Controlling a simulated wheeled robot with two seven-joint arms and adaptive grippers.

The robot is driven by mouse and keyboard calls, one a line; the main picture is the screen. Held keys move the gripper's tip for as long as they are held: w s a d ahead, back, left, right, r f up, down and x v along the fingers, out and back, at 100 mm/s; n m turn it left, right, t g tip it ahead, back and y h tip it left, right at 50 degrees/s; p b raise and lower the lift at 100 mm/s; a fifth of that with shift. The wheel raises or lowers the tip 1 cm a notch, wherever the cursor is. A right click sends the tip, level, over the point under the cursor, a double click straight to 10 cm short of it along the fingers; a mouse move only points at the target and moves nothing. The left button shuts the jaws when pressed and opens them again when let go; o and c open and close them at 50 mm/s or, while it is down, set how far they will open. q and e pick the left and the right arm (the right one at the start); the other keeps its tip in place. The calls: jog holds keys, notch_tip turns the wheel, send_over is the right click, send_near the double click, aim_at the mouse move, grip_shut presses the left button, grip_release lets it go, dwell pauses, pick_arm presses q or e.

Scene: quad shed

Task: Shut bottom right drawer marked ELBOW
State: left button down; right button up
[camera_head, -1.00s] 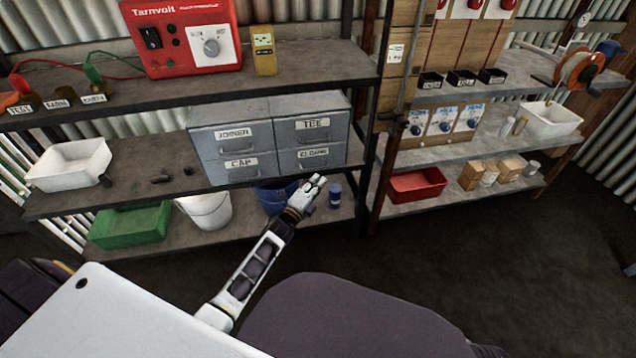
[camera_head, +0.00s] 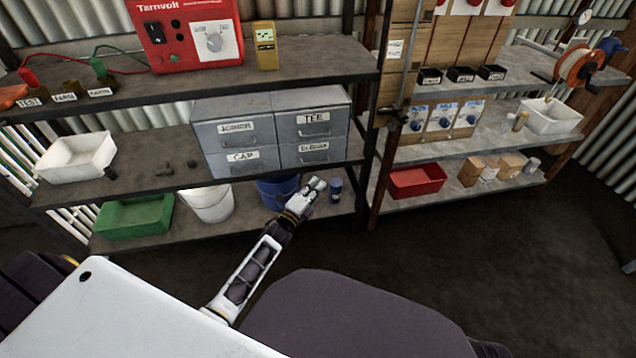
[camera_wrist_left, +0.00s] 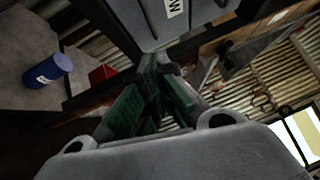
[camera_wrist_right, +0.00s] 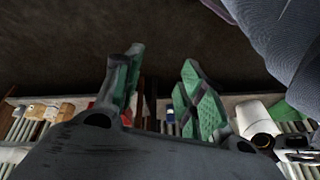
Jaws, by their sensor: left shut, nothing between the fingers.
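The grey drawer cabinet (camera_head: 232,104) stands on the middle shelf. Its bottom right drawer, marked ELBOW (camera_head: 314,157), looks flush or nearly flush with its neighbours; I cannot tell whether a small gap is left. My left gripper (camera_head: 317,185) is shut and empty, just below and in front of that drawer, apart from it as far as I can see. In the left wrist view the left fingertips (camera_wrist_left: 160,72) show below a grey drawer front (camera_wrist_left: 150,14) with a partly seen label. My right gripper (camera_wrist_right: 160,65) is open and empty, seen only in its own wrist view.
A blue bucket (camera_head: 272,192) and a blue can (camera_head: 336,190) stand on the bottom shelf near my left gripper. A white bucket (camera_head: 208,204) and a green tray (camera_head: 135,217) are further left. A red tray (camera_head: 417,181) is on the right rack. The floor ahead is clear.

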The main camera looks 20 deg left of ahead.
pick_arm(q)
jog(key=p+v, duration=0.1)
jog(key=v, duration=0.6)
jog(key=shift+s+p, duration=0.35)
jog(key=shift+s, duration=0.05)
pick_arm(e)
jog(key=r, duration=0.1)
jog(key=d+r, duration=0.1)
jog(key=r, duration=0.1)
jog(key=shift+s+d+r+g+h, duration=0.1)
jog(key=shift+d+r+g+h, duration=0.05)
jog(key=shift+r+g+h, duration=0.15)
pick_arm(q)
jog(key=shift+f, duration=0.1)
pick_arm(e)
jog(key=shift+s+f, duration=0.25)
pick_arm(q)
jog(key=shift+a, duration=0.1)
pick_arm(e)
jog(key=shift+r, duration=0.1)
